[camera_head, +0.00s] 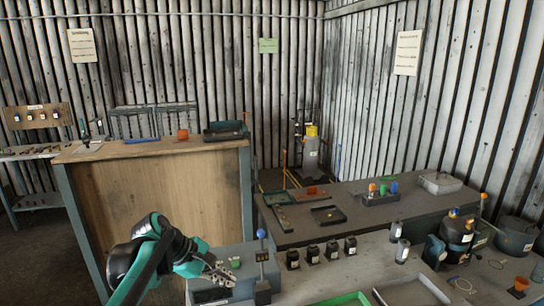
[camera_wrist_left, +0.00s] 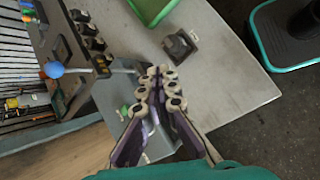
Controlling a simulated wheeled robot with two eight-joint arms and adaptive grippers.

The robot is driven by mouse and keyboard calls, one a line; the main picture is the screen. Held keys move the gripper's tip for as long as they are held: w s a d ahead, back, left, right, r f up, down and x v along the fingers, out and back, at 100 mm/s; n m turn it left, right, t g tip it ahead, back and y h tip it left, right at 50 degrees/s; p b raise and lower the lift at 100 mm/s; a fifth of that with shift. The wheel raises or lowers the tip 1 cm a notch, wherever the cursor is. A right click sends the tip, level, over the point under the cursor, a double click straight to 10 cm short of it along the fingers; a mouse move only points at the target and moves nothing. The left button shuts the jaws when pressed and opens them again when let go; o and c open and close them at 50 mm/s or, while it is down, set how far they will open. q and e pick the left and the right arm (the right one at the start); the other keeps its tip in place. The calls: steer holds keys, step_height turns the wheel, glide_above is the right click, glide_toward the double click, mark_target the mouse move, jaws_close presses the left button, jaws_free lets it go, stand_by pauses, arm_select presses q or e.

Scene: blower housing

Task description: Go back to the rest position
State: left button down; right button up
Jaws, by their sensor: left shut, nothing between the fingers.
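My left arm comes in from the lower left of the head view. Its gripper (camera_head: 220,274) is above the grey machine-like stand (camera_head: 199,288) in the lower middle. In the left wrist view the left gripper (camera_wrist_left: 158,78) has its fingers together, with nothing between them. My right gripper does not show in either view.
A blue-knobbed post (camera_head: 262,247) stands just right of my left gripper. A green tray (camera_head: 345,300) lies at the front. A wooden workbench (camera_head: 150,190) stands at the left. Floor shows between the benches.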

arm_select(q)
steer(key=s+a+f+m+t+y+b, duration=0.2)
steer(key=s+f+m+y, duration=0.1)
steer(key=s+f+m, duration=0.4)
steer(key=s+a+f+m+t+y+b, duration=0.2)
steer(key=s+f+m, duration=0.5)
steer(key=s, duration=0.7)
steer(key=shift+a+f+m+y+b, duration=0.25)
steer(key=shift+a+m+y+b, duration=0.3)
steer(key=shift+a+y, duration=0.35)
